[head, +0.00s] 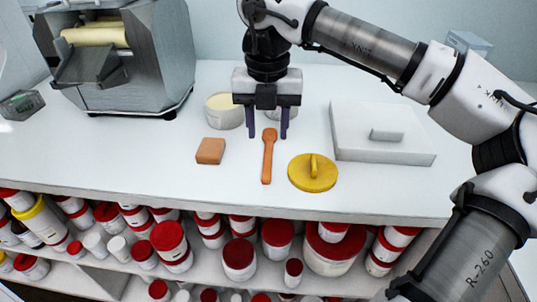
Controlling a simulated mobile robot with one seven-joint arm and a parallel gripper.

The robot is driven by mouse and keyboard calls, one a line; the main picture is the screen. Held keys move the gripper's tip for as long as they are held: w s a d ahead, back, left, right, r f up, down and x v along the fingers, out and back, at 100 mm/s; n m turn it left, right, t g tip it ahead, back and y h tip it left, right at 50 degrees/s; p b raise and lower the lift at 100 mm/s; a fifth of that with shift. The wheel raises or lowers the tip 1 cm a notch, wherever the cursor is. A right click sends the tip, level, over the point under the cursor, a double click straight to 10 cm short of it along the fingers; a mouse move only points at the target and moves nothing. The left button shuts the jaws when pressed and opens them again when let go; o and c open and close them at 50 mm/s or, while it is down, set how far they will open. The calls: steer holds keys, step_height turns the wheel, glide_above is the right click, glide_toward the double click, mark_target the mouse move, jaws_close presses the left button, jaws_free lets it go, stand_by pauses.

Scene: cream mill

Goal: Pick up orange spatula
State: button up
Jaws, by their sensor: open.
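The orange spatula (268,160) lies on the white counter, its long axis running roughly front to back in the head view. Its wider, rounded end is at the back and its narrow handle points toward the counter's front edge. My gripper (267,136) points down over the spatula's back end. Its two dark purple fingers are apart, one on each side of that end in the picture, with nothing held between them. I cannot tell the exact height of the fingertips above the counter.
An orange-brown block (210,151) lies left of the spatula, and a yellow round lid with a handle (313,173) lies right. A cream-filled tub (224,112) stands behind. A white slab (385,146) is at right, a grey mill (150,60) at back left. Red-lidded jars fill shelves below.

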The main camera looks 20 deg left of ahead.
mark_target(268, 158)
steer(key=shift+s+d+f+p, duration=0.1)
steer(key=shift+s+f+p, duration=0.1)
steer(key=shift+f, duration=1.35)
steer(key=shift+s+d+f+p, duration=0.1)
steer(key=shift+f+p, duration=0.05)
steer(key=shift+f, duration=1.35)
jaws_close()
